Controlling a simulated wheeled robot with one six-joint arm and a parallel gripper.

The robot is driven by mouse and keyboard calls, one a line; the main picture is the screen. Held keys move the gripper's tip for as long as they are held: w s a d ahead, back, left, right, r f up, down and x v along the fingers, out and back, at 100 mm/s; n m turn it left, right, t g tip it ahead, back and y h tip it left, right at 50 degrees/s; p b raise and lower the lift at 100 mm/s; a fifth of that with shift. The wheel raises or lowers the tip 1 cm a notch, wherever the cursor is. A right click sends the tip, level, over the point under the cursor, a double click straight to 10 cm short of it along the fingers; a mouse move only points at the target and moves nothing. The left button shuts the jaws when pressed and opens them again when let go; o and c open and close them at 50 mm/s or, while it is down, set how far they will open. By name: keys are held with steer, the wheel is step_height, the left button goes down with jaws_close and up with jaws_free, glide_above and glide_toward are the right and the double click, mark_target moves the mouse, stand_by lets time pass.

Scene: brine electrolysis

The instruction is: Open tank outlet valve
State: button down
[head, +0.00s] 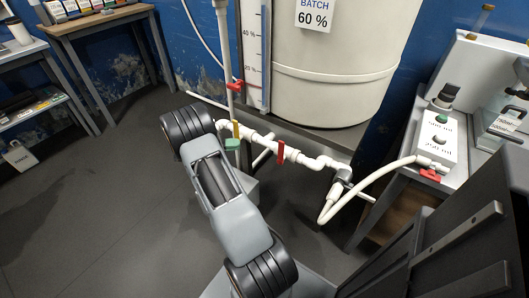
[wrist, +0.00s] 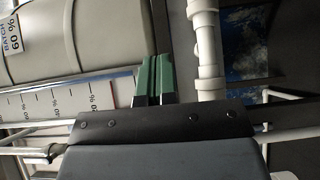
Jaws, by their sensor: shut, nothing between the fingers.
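The cream tank (head: 335,85) stands at the back, with white pipework (head: 318,162) running below and in front of it. A red valve handle (head: 281,152) stands upright across the horizontal pipe. Another red handle (head: 234,86) is on the vertical pipe, and a yellow handle (head: 236,129) is lower down. I cannot tell from labels which is the outlet valve. My gripper (head: 232,144), with green fingers, is just below the yellow handle, left of the horizontal pipe's red handle. In the wrist view my gripper (wrist: 154,75) is shut and empty, beside a white pipe (wrist: 208,50); no handle shows there.
A wooden table (head: 95,25) stands at the back left.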

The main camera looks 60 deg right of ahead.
mark_target(281, 153)
steer(key=s+a+b+x, duration=0.1)
steer(key=x, duration=1.2)
steer(key=shift+s+a+f+b, duration=0.2)
steer(key=shift+s+a+b, duration=0.1)
steer(key=shift+s+a, duration=0.1)
